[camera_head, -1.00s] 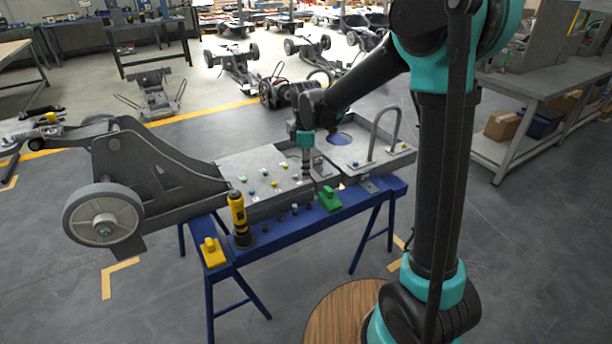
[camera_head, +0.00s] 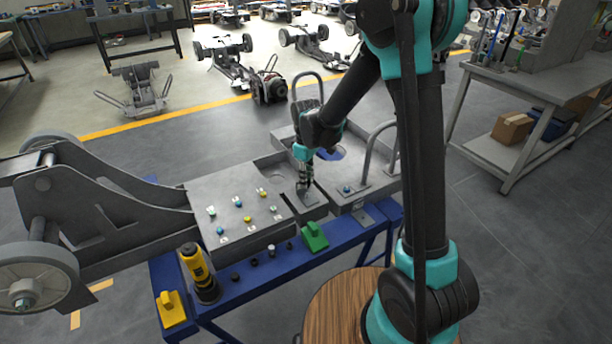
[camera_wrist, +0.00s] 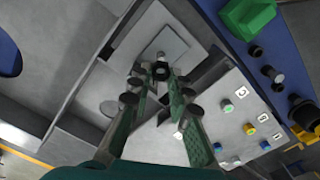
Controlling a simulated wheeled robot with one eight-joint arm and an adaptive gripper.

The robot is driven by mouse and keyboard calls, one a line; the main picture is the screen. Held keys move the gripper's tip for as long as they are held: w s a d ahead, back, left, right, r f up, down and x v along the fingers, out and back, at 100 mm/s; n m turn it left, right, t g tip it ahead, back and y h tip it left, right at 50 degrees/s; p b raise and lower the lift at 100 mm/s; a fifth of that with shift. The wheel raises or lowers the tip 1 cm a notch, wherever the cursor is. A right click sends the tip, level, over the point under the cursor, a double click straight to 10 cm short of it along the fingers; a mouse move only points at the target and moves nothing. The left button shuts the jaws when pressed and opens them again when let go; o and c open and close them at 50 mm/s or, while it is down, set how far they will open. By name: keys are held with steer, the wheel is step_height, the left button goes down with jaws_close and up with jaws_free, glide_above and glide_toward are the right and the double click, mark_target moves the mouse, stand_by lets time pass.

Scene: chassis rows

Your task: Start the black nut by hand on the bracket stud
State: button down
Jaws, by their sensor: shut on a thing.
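My gripper (camera_head: 305,186) is over the recess between the two deck plates of the chassis. In the wrist view my gripper (camera_wrist: 160,80) is shut on the black nut (camera_wrist: 161,73), held between the fingertips. The bracket (camera_wrist: 152,34) is a grey plate just beyond the nut, and its stud (camera_wrist: 160,56) shows as a small round tip beside the nut. In the head view the bracket (camera_head: 309,196) sits just under the fingertips. I cannot tell whether nut and stud touch.
Coloured studs (camera_head: 237,200) dot the left plate. A bent tube handle (camera_head: 371,150) rises at right.

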step_height(320, 180, down, 2)
steer(key=shift+f+n, duration=0.2)
steer(key=shift+n, duration=0.1)
steer(key=n, duration=0.3)
steer(key=shift+s+n, duration=0.1)
steer(key=shift+n, duration=0.2)
steer(key=n, duration=0.3)
steer(key=shift+s+n, duration=0.1)
steer(key=shift+n, duration=0.2)
steer(key=n, duration=0.7)
steer(key=shift+s, duration=0.1)
steer(key=shift+f, duration=1.1)
stand_by(0.4)
steer(key=m, duration=0.4)
steer(key=shift+m, duration=0.5)
